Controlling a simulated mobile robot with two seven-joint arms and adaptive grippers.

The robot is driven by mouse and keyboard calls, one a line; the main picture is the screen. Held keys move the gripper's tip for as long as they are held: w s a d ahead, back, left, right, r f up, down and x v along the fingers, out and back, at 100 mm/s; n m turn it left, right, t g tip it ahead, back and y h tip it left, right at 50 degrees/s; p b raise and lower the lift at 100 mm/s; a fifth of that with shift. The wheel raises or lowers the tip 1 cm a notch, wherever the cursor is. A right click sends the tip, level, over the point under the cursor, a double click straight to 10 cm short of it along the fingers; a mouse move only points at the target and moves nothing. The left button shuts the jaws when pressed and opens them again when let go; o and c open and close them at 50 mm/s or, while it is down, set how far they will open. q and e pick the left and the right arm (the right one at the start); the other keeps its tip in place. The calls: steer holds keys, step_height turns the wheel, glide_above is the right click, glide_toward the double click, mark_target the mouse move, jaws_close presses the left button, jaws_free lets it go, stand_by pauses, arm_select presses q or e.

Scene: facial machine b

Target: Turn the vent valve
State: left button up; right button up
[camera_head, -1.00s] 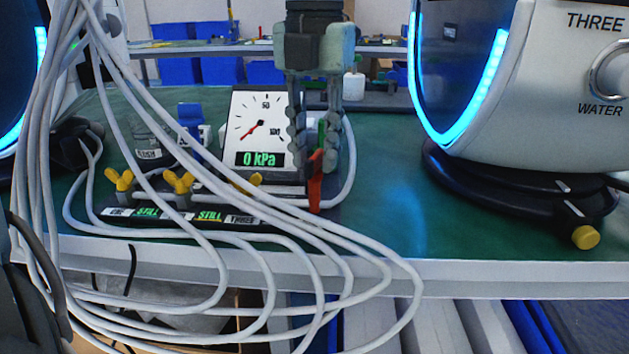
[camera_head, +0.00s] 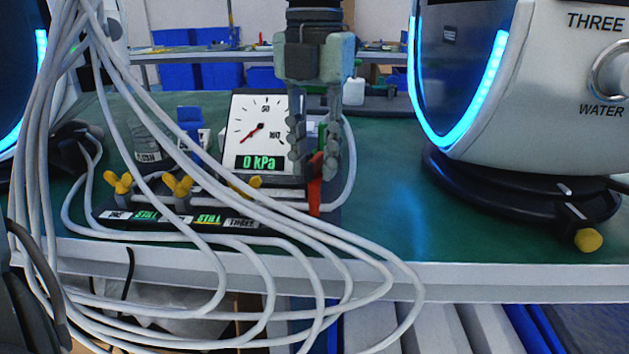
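The vent valve (camera_head: 314,197) has a red handle that stands upright at the right end of the white pipe on the manifold. My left gripper (camera_head: 316,172) hangs down from the top of the head view, with its two grey fingers apart on either side of the upper part of the red handle. A gap shows between the fingers, and I cannot tell whether either one touches the handle. The pressure gauge (camera_head: 266,125) just left of the gripper reads 0 kPa. My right gripper is not in view.
Several yellow valves (camera_head: 178,185) sit along the pipe to the left. White hoses (camera_head: 270,218) loop across the manifold's front and over the table edge. A large white machine (camera_head: 545,110) with a yellow-tipped tap stands at right. Green table between is clear.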

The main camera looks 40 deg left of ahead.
arm_select(q)
steer(key=shift+f+b, duration=0.65)
steer(key=shift+f, duration=0.15)
steer(key=shift+c, duration=0.3)
jaws_close()
steer(key=shift+f+n+b, duration=0.1)
steer(key=shift+n+b, duration=0.35)
steer(key=shift+n, duration=0.55)
